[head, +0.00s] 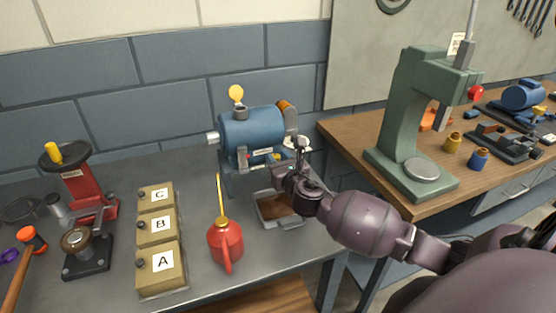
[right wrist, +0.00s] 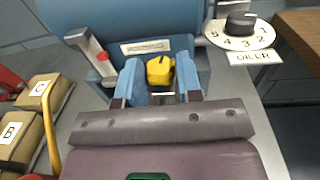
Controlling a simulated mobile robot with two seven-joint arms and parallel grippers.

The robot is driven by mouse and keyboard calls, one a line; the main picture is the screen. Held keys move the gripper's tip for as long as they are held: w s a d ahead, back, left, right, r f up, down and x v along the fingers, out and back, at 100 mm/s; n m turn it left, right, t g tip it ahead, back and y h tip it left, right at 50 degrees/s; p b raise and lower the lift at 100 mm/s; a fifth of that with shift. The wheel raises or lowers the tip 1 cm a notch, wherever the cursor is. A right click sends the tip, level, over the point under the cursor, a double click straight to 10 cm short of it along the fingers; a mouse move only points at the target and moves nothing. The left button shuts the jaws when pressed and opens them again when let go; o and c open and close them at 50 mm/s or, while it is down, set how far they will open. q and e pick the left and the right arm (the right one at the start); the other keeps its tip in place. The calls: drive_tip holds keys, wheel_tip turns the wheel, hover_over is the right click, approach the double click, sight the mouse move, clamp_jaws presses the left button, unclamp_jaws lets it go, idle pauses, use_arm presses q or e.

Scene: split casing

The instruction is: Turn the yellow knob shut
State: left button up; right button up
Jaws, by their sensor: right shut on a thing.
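The yellow knob (right wrist: 160,70) sits on the front of the blue cylindrical machine (head: 252,136), below a white label. In the right wrist view it lies between the two fingers of my right gripper (right wrist: 159,82), with a dark mark on its top. In the head view only a bit of yellow (head: 276,157) shows beside my right gripper (head: 286,168), which hides the rest. My right gripper is shut on the knob. My left gripper is not in view.
A black numbered dial (right wrist: 240,28) is right of the knob, and a red-tipped lever (right wrist: 103,57) is left of it. A metal tray (head: 284,222) lies below my gripper. A red oil can (head: 226,242) and lettered boxes (head: 160,262) stand to the left.

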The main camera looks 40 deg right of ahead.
drive_tip(key=m+h+p, duration=0.1)
drive_tip(key=h, duration=0.1)
drive_tip(key=m+g+h+p, duration=0.1)
drive_tip(key=h, duration=0.1)
drive_tip(key=shift+w+a+r+m+p, duration=0.1)
drive_tip(key=shift+a+r+m+p, duration=0.1)
drive_tip(key=shift+a+m+p, duration=0.2)
drive_tip(key=m+g+h+p, duration=0.1)
drive_tip(key=h, duration=0.1)
drive_tip(key=m+g+h+p, duration=0.1)
drive_tip(key=m+g+h, duration=0.1)
drive_tip(key=shift+w+a+f+m+h, duration=0.1)
drive_tip(key=shift+w+a+m+h, duration=0.1)
drive_tip(key=shift+m+h, duration=0.15)
drive_tip(key=shift+w+a+m+g+h+p, duration=0.1)
drive_tip(key=shift+w+m+g+h+p, duration=0.2)
drive_tip(key=shift+m+g+h, duration=1.4)
drive_tip(key=shift+w+a+m+g+h+p, duration=0.1)
drive_tip(key=shift+m+g+h+p, duration=0.25)
drive_tip(key=shift+m+g+h, duration=1.3)
drive_tip(key=shift+f+n+g+y, duration=0.1)
drive_tip(key=shift+n+g+y, duration=0.3)
drive_tip(key=shift+g+y, duration=0.35)
drive_tip(key=o, duration=0.9)
